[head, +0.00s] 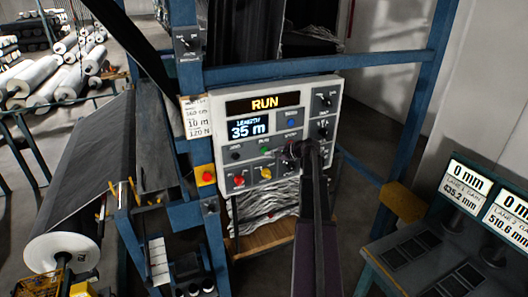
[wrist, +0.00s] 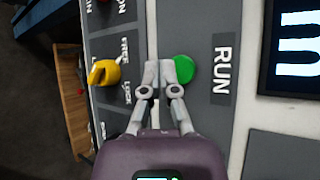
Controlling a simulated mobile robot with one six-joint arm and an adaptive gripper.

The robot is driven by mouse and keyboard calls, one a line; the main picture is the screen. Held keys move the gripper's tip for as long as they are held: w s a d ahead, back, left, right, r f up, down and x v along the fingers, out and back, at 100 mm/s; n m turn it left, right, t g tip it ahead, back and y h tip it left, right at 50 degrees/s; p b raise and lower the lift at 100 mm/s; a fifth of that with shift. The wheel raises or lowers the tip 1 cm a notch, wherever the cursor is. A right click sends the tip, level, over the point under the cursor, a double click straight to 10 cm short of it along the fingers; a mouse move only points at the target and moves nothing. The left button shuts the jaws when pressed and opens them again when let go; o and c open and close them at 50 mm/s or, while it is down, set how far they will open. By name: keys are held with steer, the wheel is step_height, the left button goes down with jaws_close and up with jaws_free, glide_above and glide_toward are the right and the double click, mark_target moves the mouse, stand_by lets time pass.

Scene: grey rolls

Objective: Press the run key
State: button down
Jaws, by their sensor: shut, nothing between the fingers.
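The run key is a round green button (wrist: 184,68) beside the label RUN in the wrist view. It also shows as a small green spot on the light control panel (head: 222,135) in the head view. My gripper (wrist: 162,66) is shut and empty. In the wrist view its fingertips are at the button's left edge and cover a little of it. I cannot tell whether they touch it. In the head view my gripper (head: 292,152) is in front of the panel, right of the green spot. The panel's top display (head: 263,104) reads RUN in yellow.
A yellow knob (wrist: 104,73) marked FREE and LOCK is left of my fingers. The panel also has a blue 35 m screen (head: 248,129), a red button (head: 239,181) and black knobs. Blue frame posts surround it. A desk with screens (head: 465,187) stands right.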

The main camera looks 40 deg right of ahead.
steer(key=shift+s+a, duration=0.25)
steer(key=shift+s, duration=0.85)
steer(key=shift+s+a, duration=0.25)
steer(key=shift+s, duration=0.8)
steer(key=s+a+f+n+g+b, duration=0.1)
steer(key=a+f+n+g+b, duration=0.15)
steer(key=a+f, duration=0.45)
steer(key=a+f+n+g+b, duration=0.2)
steer(key=a+n, duration=0.1)
steer(key=a, duration=0.7)
steer(key=s+a+f+n+g+b, duration=0.1)
steer(key=a+f+n+g+b, duration=0.15)
steer(key=a+f, duration=0.45)
steer(key=s+a+f+n+g+h+b, duration=0.2)
steer(key=s+a+f+n+b, duration=0.2)
steer(key=a, duration=0.5)
steer(key=s+a+f+n+g+h+b, duration=0.2)
steer(key=s+a+f+n+h+b, duration=0.1)
steer(key=s+a, duration=0.5)
step_height(320, 180, down, 2)
steer(key=shift+s+a+f+n+g+h+b, duration=0.3)
steer(key=shift+a+n, duration=0.4)
steer(key=shift+a, duration=0.55)
